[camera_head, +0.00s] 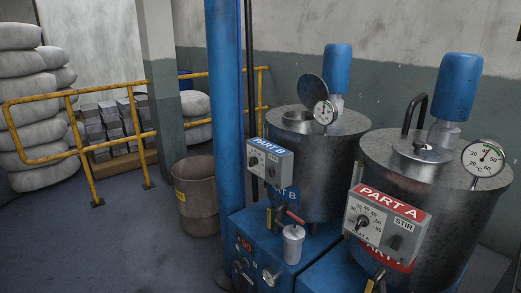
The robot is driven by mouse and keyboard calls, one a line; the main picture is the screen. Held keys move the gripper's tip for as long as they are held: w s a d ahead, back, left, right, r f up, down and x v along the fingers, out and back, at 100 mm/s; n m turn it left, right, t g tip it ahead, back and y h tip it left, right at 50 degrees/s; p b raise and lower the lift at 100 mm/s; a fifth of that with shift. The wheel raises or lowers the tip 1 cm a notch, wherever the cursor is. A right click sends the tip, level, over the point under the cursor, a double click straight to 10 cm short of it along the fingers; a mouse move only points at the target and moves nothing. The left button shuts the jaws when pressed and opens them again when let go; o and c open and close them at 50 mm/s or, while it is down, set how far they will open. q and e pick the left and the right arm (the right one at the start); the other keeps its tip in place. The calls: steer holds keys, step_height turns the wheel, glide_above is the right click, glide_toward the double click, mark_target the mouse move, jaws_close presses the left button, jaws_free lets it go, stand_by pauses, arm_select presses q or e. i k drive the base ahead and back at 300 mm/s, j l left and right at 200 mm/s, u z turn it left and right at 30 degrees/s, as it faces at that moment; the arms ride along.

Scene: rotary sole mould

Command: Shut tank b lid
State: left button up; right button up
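Tank B (312,180) is the steel tank marked with a blue PART B label (270,159). Its small round lid (309,88) stands raised, tilted up from the tank top, behind the round gauge (325,112). The filling opening (298,117) shows at the left of the tank top, partly hidden by the gauge. Neither of my grippers is in view.
Tank A (457,220), with a red PART A panel (388,205), a gauge (482,159) and a blue motor (456,87), stands close at the right. A blue column (224,110) rises left of tank B. Open floor lies left.

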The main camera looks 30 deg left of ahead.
mark_target(312, 89)
steer(key=u, duration=0.7)
steer(key=j+z, duration=0.35)
steer(key=j, duration=1.15)
steer(key=i+j, duration=0.05)
